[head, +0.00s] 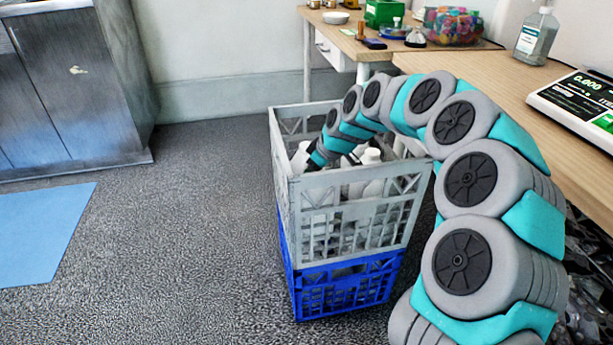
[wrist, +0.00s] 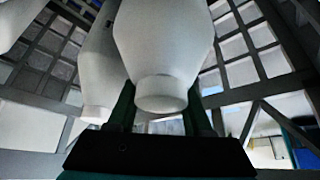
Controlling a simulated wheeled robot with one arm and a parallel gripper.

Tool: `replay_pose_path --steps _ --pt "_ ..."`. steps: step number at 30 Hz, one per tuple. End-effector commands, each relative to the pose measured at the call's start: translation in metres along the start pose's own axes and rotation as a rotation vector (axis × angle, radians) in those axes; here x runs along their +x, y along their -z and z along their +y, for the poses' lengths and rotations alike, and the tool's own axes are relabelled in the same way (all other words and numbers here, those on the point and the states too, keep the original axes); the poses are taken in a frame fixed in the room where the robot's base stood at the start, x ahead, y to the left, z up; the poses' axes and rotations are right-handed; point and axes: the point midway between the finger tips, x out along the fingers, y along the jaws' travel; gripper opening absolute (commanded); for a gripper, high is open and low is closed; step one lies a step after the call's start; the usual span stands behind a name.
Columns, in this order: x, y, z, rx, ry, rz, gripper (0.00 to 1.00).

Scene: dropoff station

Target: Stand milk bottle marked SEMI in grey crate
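The grey crate (head: 345,232) stands on a blue crate, and my arm reaches down into it from above. White bottles show inside it, one at the left (head: 300,157) and one at the right (head: 370,184). In the wrist view, a white bottle (wrist: 165,45) fills the middle, its short neck toward the camera between the dark fingers of my gripper (wrist: 160,108). The bottle hides the fingertips, so I cannot tell if they touch it. A second white bottle (wrist: 97,65) is close on its left. No SEMI marking is readable on any bottle.
The blue crate (head: 345,285) is under the grey one. A wooden bench (head: 475,72) at the right carries a scale (head: 580,100) and a clear pump bottle (head: 537,37). A blue mat (head: 40,232) lies on open floor at left, near a dark cabinet (head: 75,85).

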Motion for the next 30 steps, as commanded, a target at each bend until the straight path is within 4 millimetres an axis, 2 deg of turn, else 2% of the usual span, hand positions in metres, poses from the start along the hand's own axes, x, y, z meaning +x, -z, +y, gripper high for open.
replay_pose_path --steps 1,7,16,20,26,30 --pt "0.000 0.000 0.000 0.000 0.000 0.000 0.56" --pt "0.000 0.000 0.000 0.000 0.000 0.000 0.78" --pt "-0.001 0.001 0.000 0.000 0.000 0.000 0.78" --pt "-0.008 0.001 0.000 0.000 -0.001 0.001 0.78" --pt "-0.035 0.002 0.001 0.000 -0.004 0.005 0.78" --pt "-0.061 0.001 0.001 0.000 -0.002 0.003 0.78"
